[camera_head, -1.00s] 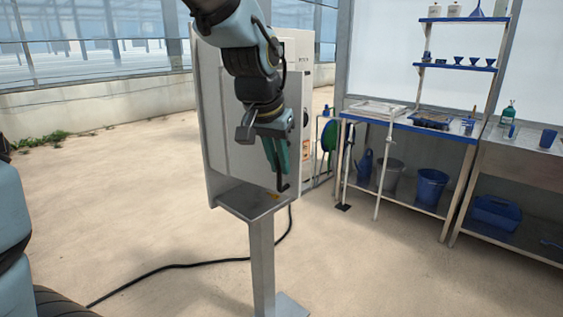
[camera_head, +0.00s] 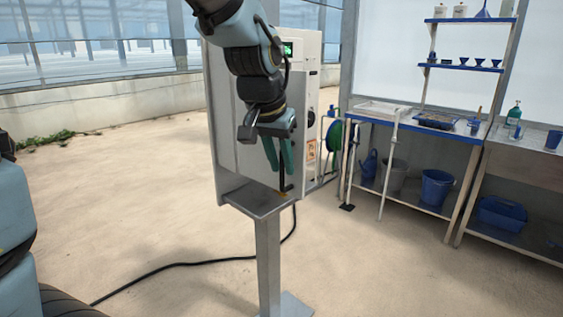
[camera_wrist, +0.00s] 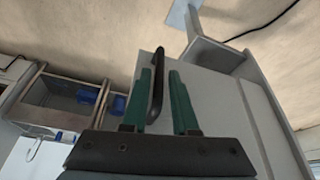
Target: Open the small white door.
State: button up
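The small white door (camera_head: 231,110) is a pale flat panel on the front of a white cabinet on a metal post. It looks shut, though my arm hides part of it. A dark upright handle (camera_head: 284,186) shows low near its right edge. My gripper (camera_head: 282,174) points down in front of the door by the handle. In the wrist view the two green fingers (camera_wrist: 163,72) are apart, and the black handle (camera_wrist: 157,80) shows in the gap between them, closer to the left finger. I cannot tell whether a finger touches it. The door (camera_wrist: 222,105) lies to the right there.
A small metal shelf (camera_head: 256,203) juts out below the door, on the post (camera_head: 268,265). A black cable (camera_head: 190,264) runs over the floor. A workbench (camera_head: 408,128) with blue containers stands to the right.

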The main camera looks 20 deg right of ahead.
jog(key=b+v, duration=0.2)
jog(key=v, duration=0.8)
jog(key=shift+a+r, duration=0.15)
jog(key=shift+r, duration=0.2)
jog(key=w+a+f+n+y, duration=0.1)
jog(key=w+a+f+n, duration=0.2)
jog(key=a+f, duration=0.4)
jog(key=w+a+f+n+y, duration=0.1)
jog(key=w+a+f+n, duration=0.1)
jog(key=w+a+f, duration=0.35)
jog(key=s+a+f+n+g+y, duration=0.1)
jog(key=s+a+f+n, duration=0.2)
jog(key=a+f, duration=0.7)
jog(key=s+a, duration=0.1)
jog(key=a, duration=0.3)
jog(key=shift+f+n, duration=0.3)
jog(key=shift+n, duration=0.1)
